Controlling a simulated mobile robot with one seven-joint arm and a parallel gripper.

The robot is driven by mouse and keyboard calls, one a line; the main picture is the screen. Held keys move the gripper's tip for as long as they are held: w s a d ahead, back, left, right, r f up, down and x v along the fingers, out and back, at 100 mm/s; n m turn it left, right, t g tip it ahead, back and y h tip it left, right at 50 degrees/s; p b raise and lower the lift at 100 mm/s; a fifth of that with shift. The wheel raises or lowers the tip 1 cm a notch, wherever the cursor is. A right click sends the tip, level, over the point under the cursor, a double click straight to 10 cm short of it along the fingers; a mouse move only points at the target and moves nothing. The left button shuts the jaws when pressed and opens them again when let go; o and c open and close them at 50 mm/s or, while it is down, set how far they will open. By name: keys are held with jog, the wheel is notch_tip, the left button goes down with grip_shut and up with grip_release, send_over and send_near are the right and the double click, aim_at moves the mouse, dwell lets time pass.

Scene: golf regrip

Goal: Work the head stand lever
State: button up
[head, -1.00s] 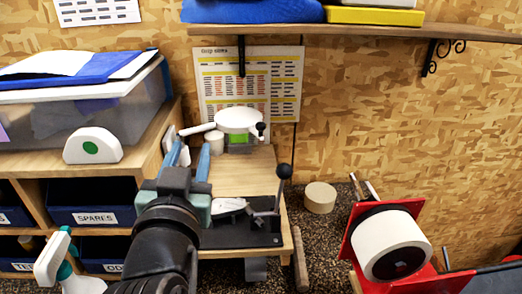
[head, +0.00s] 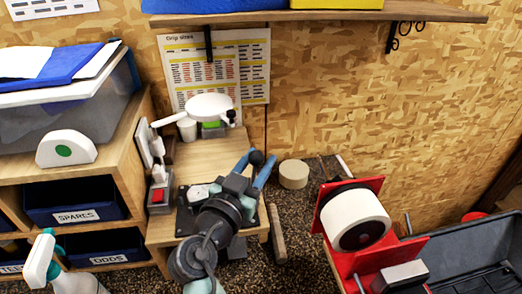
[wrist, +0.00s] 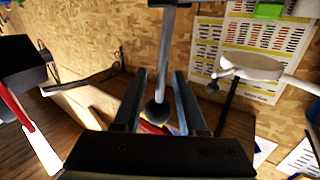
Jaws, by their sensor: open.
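The lever shows as a dark ball knob (head: 256,158) on a rod, at the right of a low black stand (head: 184,222) on the wooden bench. A pale piece (head: 197,192) lies on the stand. My gripper (head: 262,154) is open over the right side of the stand, with its blue fingers around the knob in the picture. In the wrist view the knob (wrist: 157,114) and its grey rod (wrist: 166,48) show between the two fingers of my gripper (wrist: 159,72), with gaps at both sides. My wrist hides much of the stand and the lever's foot.
A white round lamp head (head: 208,106) hangs behind the stand. A box with a red button (head: 158,195) is at its left. A red fixture with a white roll (head: 356,220) stands at right. A shelf (head: 330,16) is above. A spray bottle (head: 42,262) is at front left.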

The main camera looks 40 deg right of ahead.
jog(key=shift+w+d, duration=0.35)
jog(key=shift+d, duration=0.25)
grip_shut()
dwell(1.1)
